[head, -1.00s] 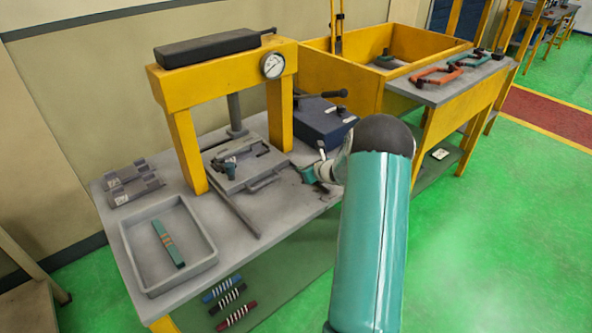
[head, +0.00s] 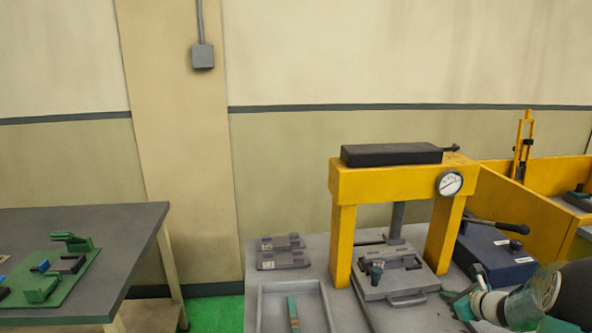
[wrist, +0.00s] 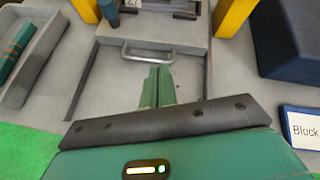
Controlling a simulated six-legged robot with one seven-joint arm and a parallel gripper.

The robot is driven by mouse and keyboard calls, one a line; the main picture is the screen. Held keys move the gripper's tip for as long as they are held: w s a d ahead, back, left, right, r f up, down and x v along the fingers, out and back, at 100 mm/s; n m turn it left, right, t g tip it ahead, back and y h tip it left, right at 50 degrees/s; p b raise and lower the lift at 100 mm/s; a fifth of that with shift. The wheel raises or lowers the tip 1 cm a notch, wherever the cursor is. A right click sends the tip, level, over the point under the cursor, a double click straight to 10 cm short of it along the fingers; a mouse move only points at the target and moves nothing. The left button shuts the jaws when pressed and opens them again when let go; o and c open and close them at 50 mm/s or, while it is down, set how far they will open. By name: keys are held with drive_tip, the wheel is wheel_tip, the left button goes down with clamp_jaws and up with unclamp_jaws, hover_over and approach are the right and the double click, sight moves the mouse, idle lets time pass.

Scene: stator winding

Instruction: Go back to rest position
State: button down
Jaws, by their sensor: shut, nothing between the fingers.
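My gripper (wrist: 158,86) shows in the wrist view as two green fingers pressed together with nothing between them. They point toward the grey plate with a handle (wrist: 135,53) on the bench; I cannot tell how high above the bench they are. In the head view my gripper (head: 462,302) is at the lower right, in front of the blue box and right of the grey press plate (head: 388,283). Part of my arm is cut off by the frame edge there.
A yellow press (head: 343,190) with a gauge stands on the grey bench. A tray (head: 262,310) holding a teal bar (head: 294,318) is left of it. A blue box (head: 490,255) is at right. Another table (head: 130,235) with green fixtures stands at left.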

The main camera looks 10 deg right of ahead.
drive_tip(key=s+a+r+n+g+y, duration=0.1)
drive_tip(key=s+a+r+n+g, duration=0.15)
drive_tip(key=a+r+n, duration=0.4)
drive_tip(key=s+a+r+n+g+y, duration=0.1)
drive_tip(key=s+a+r+n, duration=0.2)
drive_tip(key=a, duration=0.7)
drive_tip(key=s+a+r+n+g, duration=0.1)
drive_tip(key=s+a+r+n, duration=0.15)
drive_tip(key=a+n, duration=0.45)
drive_tip(key=s+a+r+n+h, duration=0.1)
drive_tip(key=s+a+n, duration=0.2)
drive_tip(key=s+n, duration=0.2)
drive_tip(key=s+a+r+n+g+h, duration=0.1)
drive_tip(key=s+a+r+n, duration=0.1)
drive_tip(key=s, duration=0.6)
drive_tip(key=s+a+r+n+h, duration=0.2)
drive_tip(key=s+a+n, duration=0.2)
drive_tip(key=s+n, duration=0.2)
drive_tip(key=shift+s+a+n, duration=0.2)
drive_tip(key=shift+s+n, duration=0.2)
drive_tip(key=shift+n, duration=0.45)
drive_tip(key=shift+d, duration=0.15)
